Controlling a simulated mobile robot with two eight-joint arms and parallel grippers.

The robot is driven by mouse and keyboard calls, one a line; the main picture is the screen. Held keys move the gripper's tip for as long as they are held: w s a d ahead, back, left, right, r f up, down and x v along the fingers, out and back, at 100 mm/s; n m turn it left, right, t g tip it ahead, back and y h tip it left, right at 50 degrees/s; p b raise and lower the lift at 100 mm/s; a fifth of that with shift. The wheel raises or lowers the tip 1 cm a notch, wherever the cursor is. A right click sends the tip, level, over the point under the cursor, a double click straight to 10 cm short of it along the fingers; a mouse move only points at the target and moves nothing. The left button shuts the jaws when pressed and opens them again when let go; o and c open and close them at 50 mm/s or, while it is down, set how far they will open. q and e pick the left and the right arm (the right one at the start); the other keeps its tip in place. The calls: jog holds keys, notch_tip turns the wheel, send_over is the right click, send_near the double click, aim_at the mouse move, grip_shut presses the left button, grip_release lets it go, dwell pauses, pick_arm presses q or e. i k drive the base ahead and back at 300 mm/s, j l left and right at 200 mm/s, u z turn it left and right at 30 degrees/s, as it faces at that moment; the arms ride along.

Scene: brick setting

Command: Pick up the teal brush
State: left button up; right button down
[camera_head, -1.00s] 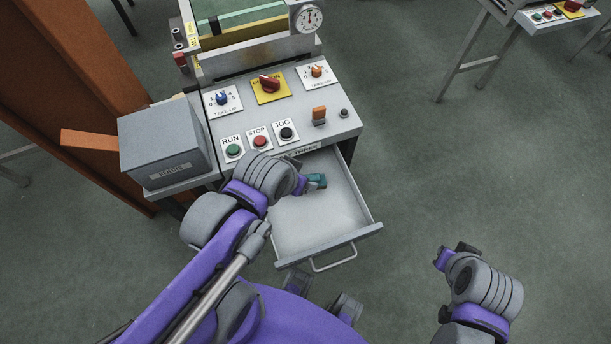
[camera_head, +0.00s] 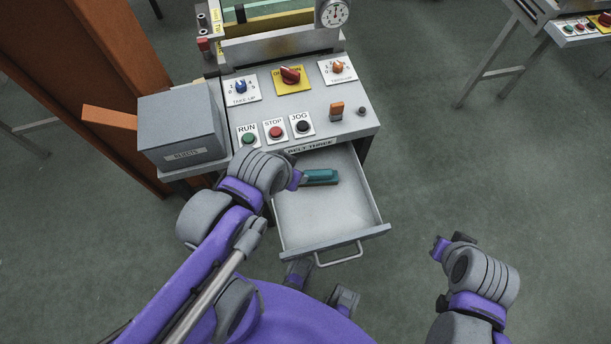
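The teal brush (camera_head: 321,176) lies in the back part of the open grey drawer (camera_head: 318,222), and its left end meets my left gripper in the picture. My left gripper (camera_head: 297,179) is at the drawer's back left, beside that end. The wrist hides most of its fingers, so I cannot tell whether they touch the brush or how far apart they are. My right gripper (camera_head: 439,248) is over the floor to the right of the drawer, away from the brush. Its finger opening does not show clearly.
The control panel (camera_head: 345,92) with buttons and knobs stands above the drawer. A grey box (camera_head: 181,128) stands to its left, by an orange-brown post (camera_head: 100,75). The drawer handle (camera_head: 339,257) juts out in front. Floor to the right is open.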

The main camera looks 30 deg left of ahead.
aim_at(317, 177)
jog(key=i+l+u, duration=0.1)
jog(key=u, duration=1.4)
jog(key=i+l, duration=0.1)
jog(key=l, duration=1.5)
jog(key=u, duration=0.05)
